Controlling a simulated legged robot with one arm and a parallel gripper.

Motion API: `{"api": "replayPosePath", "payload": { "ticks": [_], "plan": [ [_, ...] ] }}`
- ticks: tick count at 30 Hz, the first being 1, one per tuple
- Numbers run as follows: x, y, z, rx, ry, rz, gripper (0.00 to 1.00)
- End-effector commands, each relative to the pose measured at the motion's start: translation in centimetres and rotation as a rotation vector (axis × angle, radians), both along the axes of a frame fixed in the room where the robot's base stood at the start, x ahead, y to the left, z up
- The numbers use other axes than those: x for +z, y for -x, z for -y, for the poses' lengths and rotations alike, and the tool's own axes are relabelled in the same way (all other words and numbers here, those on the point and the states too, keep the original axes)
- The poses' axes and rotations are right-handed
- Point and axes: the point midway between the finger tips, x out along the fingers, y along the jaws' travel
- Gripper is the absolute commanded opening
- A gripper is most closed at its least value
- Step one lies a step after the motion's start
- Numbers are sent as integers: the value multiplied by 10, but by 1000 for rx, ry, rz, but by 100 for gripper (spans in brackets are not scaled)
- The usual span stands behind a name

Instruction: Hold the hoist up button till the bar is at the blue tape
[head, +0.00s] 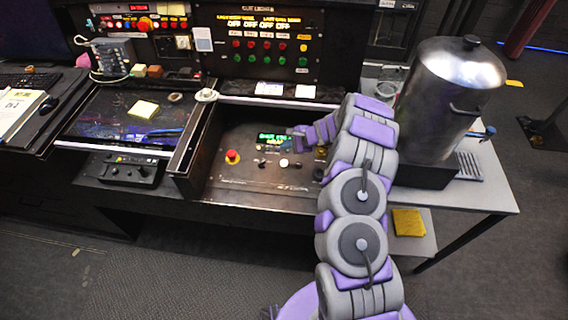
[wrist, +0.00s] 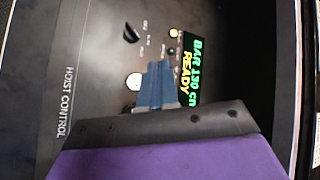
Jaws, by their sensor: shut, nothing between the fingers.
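The hoist control panel (head: 225,185) lies in the desk, with a lit display (head: 272,138). In the wrist view the display (wrist: 190,70) reads "BAR 130 cm READY". A round white button (wrist: 134,81) shows just left of my fingers, and a dark knob (wrist: 131,33) is above it. My gripper (wrist: 160,66) is shut and empty, its blue-grey fingers over the panel. I cannot tell whether the fingertips touch a button. In the head view my gripper (head: 296,133) is beside the display. The small button labels are unreadable. I cannot make out the bar or the blue tape.
A red button (head: 232,156) is at the panel's left. A cue light panel (head: 268,45) stands behind. A large metal urn (head: 450,95) stands right of my arm. A small black box with knobs (head: 132,172) is at the left.

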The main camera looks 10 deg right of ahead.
Motion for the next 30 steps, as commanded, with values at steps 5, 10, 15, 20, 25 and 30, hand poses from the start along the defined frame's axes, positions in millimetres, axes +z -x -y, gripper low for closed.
{"api": "replayPosePath", "payload": {
  "ticks": [5, 10, 15, 20, 25, 30],
  "plan": [
    [-24, 1, -1, 1, 2, -2, 0],
    [-46, 1, -2, 1, 1, -2, 0],
    [-67, 0, -2, 2, 0, 0, 0],
    [-77, 1, -2, 3, 1, 0, 0],
    [-77, 1, -2, 2, 1, 0, 0],
    [-77, 0, -2, 2, 1, 0, 0]
  ]
}}
